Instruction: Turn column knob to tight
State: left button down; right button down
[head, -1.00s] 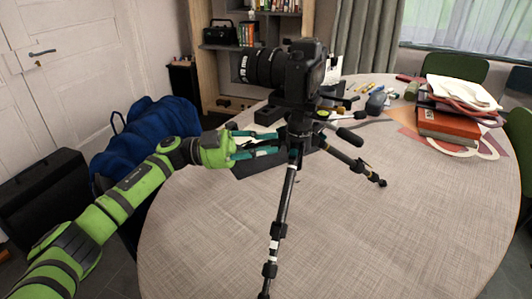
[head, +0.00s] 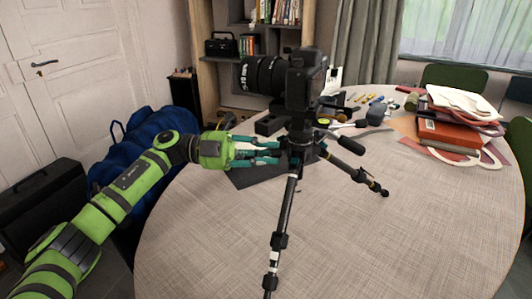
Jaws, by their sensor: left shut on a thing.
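A black tripod (head: 284,206) stands on the round table with its legs spread, carrying a black camera (head: 304,80) with a long lens pointing left. My left gripper (head: 277,152), green with teal fingers, reaches in from the left to the tripod's column just below the head. Its fingers are shut on the column knob at the left side of the column. The knob itself is hidden between the fingertips, so its setting cannot be told. The tripod's pan handle (head: 347,144) sticks out to the right. My right gripper is not in view.
The table (head: 390,240) is clear at the front. A dark flat mat (head: 256,176) lies behind the tripod. Small tools and a red book (head: 448,134) under papers lie at the back right. A blue bag (head: 140,150) stands left of the table.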

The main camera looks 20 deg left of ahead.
pick_arm(q)
jog(key=shift+r, duration=0.2)
jog(key=c, duration=1.1)
grip_release()
jog(key=shift+f, duration=0.1)
jog(key=a, duration=0.4)
jog(key=s+a, duration=0.1)
jog(key=a, duration=0.3)
jog(key=s+a, duration=0.1)
jog(key=a, duration=0.3)
jog(key=shift+f, duration=0.2)
